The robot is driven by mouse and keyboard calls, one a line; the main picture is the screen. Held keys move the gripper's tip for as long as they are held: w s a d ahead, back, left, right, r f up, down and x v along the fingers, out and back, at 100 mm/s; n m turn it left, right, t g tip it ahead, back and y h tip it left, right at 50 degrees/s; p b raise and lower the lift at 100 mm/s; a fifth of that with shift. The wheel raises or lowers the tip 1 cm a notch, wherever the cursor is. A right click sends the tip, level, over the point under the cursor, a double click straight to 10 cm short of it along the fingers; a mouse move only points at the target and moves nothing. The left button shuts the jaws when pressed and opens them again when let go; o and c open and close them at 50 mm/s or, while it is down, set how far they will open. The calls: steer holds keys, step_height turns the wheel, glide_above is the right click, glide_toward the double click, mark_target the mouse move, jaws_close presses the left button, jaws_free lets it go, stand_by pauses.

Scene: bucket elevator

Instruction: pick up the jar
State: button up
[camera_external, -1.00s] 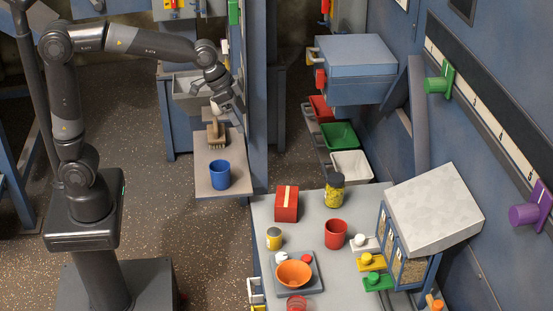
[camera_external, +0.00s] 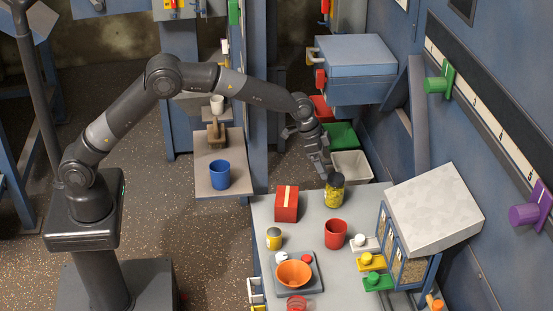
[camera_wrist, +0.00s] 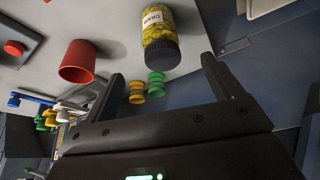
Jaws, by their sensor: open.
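The jar (camera_external: 334,193) has yellow contents and a dark lid. It stands upright near the back edge of the grey table (camera_external: 228,0). In the wrist view the jar (camera_wrist: 160,30) shows a pale label, and its dark lid points toward my gripper. My gripper (camera_external: 325,172) is just above and behind the jar in the external view, pointing down. In the wrist view my gripper (camera_wrist: 160,75) has its two fingers wide apart with nothing between them. The jar lies beyond the fingertips, apart from them.
A red box (camera_external: 286,204) and a red cup (camera_external: 336,234) stand near the jar. A small yellow can (camera_external: 274,239) and an orange bowl (camera_external: 294,274) are nearer the front. A grey-topped housing (camera_external: 434,208) rises at right. A white bin (camera_external: 352,166) is behind the table.

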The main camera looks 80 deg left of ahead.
mark_target(335, 187)
steer(key=x, duration=1.1)
steer(key=shift+f, duration=0.3)
steer(key=shift+c, duration=0.4)
steer(key=c, duration=1.2)
steer(key=shift+c, duration=0.4)
steer(key=shift+r, duration=0.15)
